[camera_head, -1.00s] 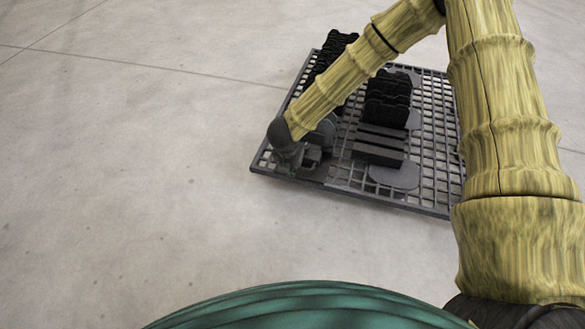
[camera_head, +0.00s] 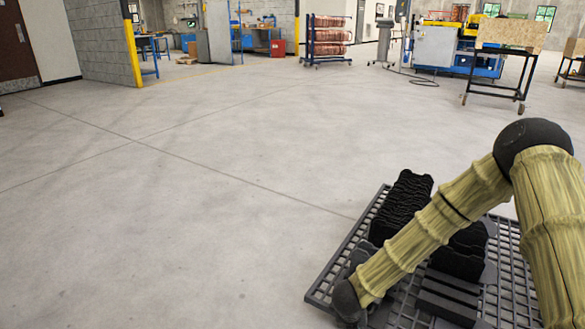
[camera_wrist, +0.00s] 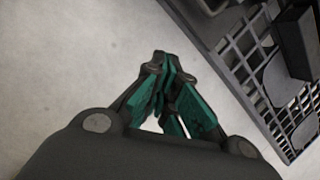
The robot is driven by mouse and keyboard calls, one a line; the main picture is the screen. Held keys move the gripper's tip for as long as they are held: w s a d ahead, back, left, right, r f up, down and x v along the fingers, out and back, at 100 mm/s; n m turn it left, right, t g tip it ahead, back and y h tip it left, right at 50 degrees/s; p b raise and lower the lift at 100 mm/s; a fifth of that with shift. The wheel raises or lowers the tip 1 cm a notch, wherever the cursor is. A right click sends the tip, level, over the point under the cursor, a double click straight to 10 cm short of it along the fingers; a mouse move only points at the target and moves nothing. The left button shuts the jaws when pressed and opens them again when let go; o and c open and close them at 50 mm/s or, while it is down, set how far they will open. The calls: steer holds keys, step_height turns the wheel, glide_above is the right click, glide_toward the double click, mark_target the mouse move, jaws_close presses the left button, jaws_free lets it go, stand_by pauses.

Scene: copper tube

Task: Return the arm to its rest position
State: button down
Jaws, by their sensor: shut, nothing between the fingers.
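My arm, with yellow-tan segments and a dark elbow, is folded over at the lower right of the head view. My gripper (camera_wrist: 163,64) points away from me in the wrist view, with its dark, green-padded fingers together at the tips and nothing between them. In the head view the gripper is mostly hidden behind the arm's dark wrist end, near the left part of a dark grid rack. The wrist view shows the rack to the right of the fingers, with pale floor past the tips.
The dark grid rack (camera_head: 327,283) carries black ribbed blocks (camera_head: 402,207) and flat dark bars. Open concrete floor (camera_head: 150,220) lies to the left. Far back stand a rack of copper tubes (camera_head: 328,36), a wheeled table (camera_head: 497,65), a blue-yellow machine (camera_head: 445,45) and a yellow-edged wall (camera_head: 100,45).

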steer(key=s+d+f+m+g+y, duration=0.1)
steer(key=s+f+m, duration=0.2)
steer(key=s+m, duration=0.85)
steer(key=s+d+f+m+g, duration=0.1)
steer(key=s+d+f+m, duration=0.15)
steer(key=s+m, duration=0.9)
steer(key=s+d+f+m+g+y, duration=0.1)
steer(key=s+f+m, duration=0.3)
steer(key=s+m, duration=0.8)
step_height(320, 180, up, 38)
steer(key=w+p, duration=0.1)
steer(key=p, duration=3.7)
steer(key=shift+a+r, duration=0.15)
steer(key=shift+r, duration=0.05)
